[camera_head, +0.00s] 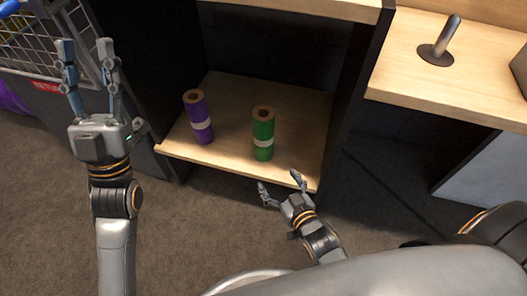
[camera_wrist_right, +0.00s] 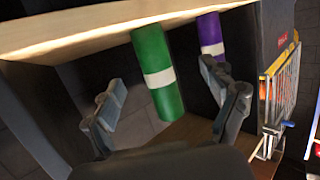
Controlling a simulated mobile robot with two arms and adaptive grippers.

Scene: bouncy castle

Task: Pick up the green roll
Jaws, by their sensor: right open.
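The green roll (camera_head: 263,134) stands upright on the low wooden shelf (camera_head: 300,122), with a white band around its middle. My right gripper (camera_head: 281,184) is open and empty in front of the shelf edge, a little below and right of the roll in the head view. In the right wrist view the green roll (camera_wrist_right: 158,75) appears between the open fingers (camera_wrist_right: 170,98), beyond them and apart. My left gripper (camera_head: 89,62) is at the left, fingers apart and empty, away from the roll.
A purple roll (camera_head: 198,117) stands left of the green roll on the same shelf. Dark side panels enclose the shelf, with a wooden board above. A wire cart (camera_head: 40,45) is at the far left. A wooden counter (camera_head: 450,75) with a metal lever is at right.

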